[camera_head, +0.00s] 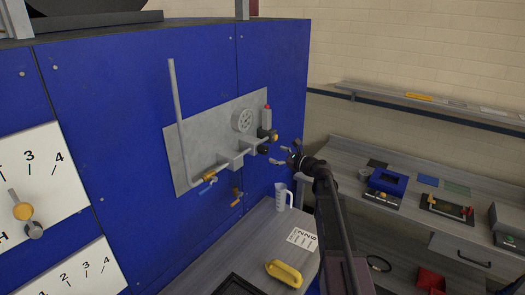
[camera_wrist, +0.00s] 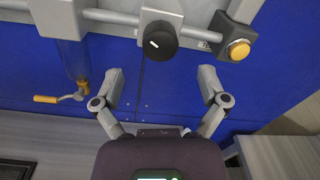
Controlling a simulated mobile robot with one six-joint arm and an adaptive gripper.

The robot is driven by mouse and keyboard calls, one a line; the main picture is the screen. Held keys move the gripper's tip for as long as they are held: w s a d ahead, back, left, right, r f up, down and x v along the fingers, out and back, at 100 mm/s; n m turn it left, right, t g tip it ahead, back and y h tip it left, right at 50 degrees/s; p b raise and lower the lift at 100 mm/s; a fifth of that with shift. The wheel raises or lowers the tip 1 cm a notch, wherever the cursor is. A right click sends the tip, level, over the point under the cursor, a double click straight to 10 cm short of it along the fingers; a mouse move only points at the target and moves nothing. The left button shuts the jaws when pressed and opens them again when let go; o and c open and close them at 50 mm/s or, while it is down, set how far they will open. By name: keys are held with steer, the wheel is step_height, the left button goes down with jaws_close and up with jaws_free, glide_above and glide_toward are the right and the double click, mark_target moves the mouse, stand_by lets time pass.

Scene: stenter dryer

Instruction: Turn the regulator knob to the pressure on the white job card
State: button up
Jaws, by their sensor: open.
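The black regulator knob (camera_wrist: 160,41) has a white pointer mark and sits on a grey pipe, at the upper middle of the wrist view. It shows as a small dark shape (camera_head: 263,149) in the head view. My gripper (camera_wrist: 162,84) is open and empty, its fingers spread below the knob and apart from it. In the head view my gripper (camera_head: 283,154) is just right of the pipework. The round pressure gauge (camera_head: 242,121) is on the grey panel; its reading is too small to tell. The white job card (camera_head: 302,238) lies on the bench; its large characters are not clearly legible.
A yellow button (camera_wrist: 238,49) is right of the knob. A yellow-handled drain valve (camera_wrist: 60,97) hangs at left. A white jug (camera_head: 283,196) and a yellow handled object (camera_head: 285,273) stand on the bench. A cluttered side table (camera_head: 345,150) is at right.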

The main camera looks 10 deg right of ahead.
mark_target(266, 151)
steer(key=shift+x, duration=3.45)
steer(key=shift+s, duration=0.1)
steer(key=c, duration=1.1)
steer(key=shift+a, duration=0.1)
steer(key=shift+c, duration=0.2)
